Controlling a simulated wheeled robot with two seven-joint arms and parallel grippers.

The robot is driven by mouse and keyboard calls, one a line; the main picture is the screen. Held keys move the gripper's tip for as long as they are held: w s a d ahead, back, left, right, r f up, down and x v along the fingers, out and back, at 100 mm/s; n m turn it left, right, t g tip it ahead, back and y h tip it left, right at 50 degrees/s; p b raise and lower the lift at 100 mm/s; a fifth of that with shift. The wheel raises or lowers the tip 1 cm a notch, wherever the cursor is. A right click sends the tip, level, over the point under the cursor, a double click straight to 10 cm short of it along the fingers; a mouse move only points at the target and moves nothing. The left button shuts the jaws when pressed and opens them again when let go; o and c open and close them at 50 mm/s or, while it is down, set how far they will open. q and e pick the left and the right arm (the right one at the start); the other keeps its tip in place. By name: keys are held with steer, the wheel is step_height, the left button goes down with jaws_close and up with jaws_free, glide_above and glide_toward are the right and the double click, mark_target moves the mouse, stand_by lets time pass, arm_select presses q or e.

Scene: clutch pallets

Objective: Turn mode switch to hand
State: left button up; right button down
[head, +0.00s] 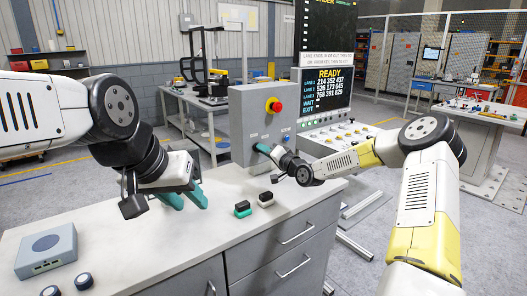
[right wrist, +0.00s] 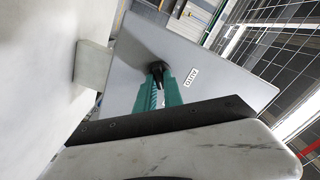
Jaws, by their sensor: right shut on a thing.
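The grey control box (head: 256,118) stands at the back of the worktop, with a red stop button (head: 274,105) on a yellow base. The mode switch is a black knob (right wrist: 157,68) on the grey panel in the right wrist view, partly hidden by my fingers. My right gripper (right wrist: 160,82) is shut on the knob; in the head view its teal fingertips (head: 264,149) touch the lower front of the box. A small white label (right wrist: 191,78) sits beside the knob, its print hard to read. My left gripper (head: 188,199) is open and empty above the worktop, its teal fingers apart.
A green-and-black block (head: 242,209) and a black-and-white block (head: 266,199) lie on the worktop (head: 215,235) in front of the box. A grey-blue box (head: 46,251) and two round knobs are at the front left. A lit display (head: 324,92) stands behind.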

steer(key=shift+m, duration=0.6)
steer(key=c, duration=1.5)
jaws_free()
steer(key=shift+o, duration=0.2)
steer(key=v, duration=0.7)
steer(key=shift+s+d, duration=0.25)
steer(key=shift+s, duration=0.05)
